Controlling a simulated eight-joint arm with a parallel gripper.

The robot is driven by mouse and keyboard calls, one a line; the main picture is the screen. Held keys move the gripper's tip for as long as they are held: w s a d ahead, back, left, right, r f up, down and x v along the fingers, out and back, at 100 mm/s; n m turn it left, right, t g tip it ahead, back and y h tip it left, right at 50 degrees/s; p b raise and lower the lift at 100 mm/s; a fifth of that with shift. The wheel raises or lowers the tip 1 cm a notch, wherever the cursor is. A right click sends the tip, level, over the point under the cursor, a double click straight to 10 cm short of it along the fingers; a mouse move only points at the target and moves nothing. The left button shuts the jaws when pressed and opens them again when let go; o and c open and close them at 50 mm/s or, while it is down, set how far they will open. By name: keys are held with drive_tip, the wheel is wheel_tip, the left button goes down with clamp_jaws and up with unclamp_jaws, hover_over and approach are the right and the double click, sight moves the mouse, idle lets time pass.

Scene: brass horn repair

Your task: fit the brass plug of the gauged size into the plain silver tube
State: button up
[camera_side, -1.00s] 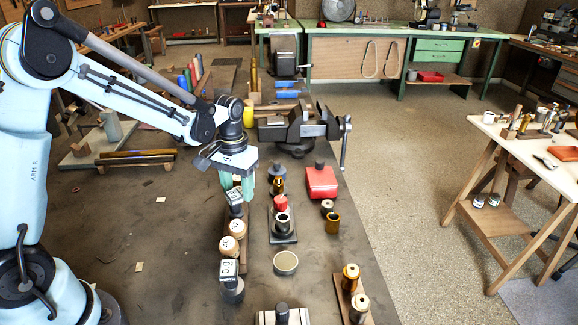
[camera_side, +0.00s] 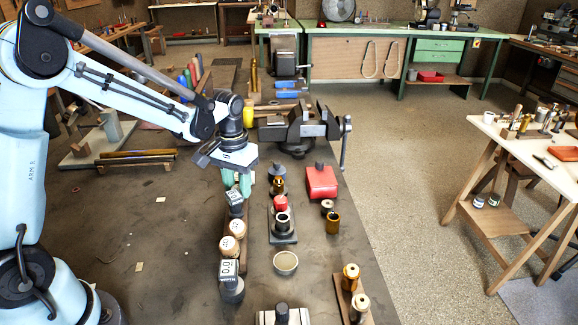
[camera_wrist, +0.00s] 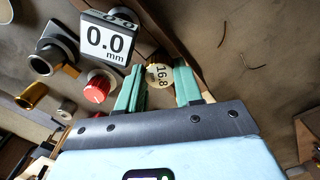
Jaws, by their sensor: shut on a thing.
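My gripper (camera_wrist: 158,86) is shut on a round, pale wood-topped piece (camera_wrist: 160,71) marked 16.8, seen between its green fingers in the wrist view. In the side view my gripper (camera_side: 237,184) is low over the far end of the wooden rack (camera_side: 243,250); the held piece is mostly hidden there. Two other wood-topped pieces (camera_side: 238,228) stand nearer in the rack. A silver-grey tube (camera_side: 282,221) stands upright on a grey base, right of the rack. It also shows in the wrist view (camera_wrist: 42,64). Whether the held piece is clear of the rack, I cannot tell.
A gauge reading 0.0 mm (camera_wrist: 106,42) is close to my fingers; another 0.0 display (camera_side: 229,268) stands at the rack's near end. A red knob (camera_side: 280,203), red box (camera_side: 321,182), round dish (camera_side: 286,262) and brass sleeve (camera_side: 332,223) stand to the right. The left bench is largely clear.

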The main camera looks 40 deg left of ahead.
drive_tip(key=shift+r, duration=3.55)
drive_tip(key=d+r, duration=0.2)
drive_tip(key=d, duration=1.1)
drive_tip(key=shift+d+r, duration=0.35)
drive_tip(key=shift+f, duration=0.15)
drive_tip(key=shift+f, duration=2.3)
drive_tip(key=shift+f, duration=1.7)
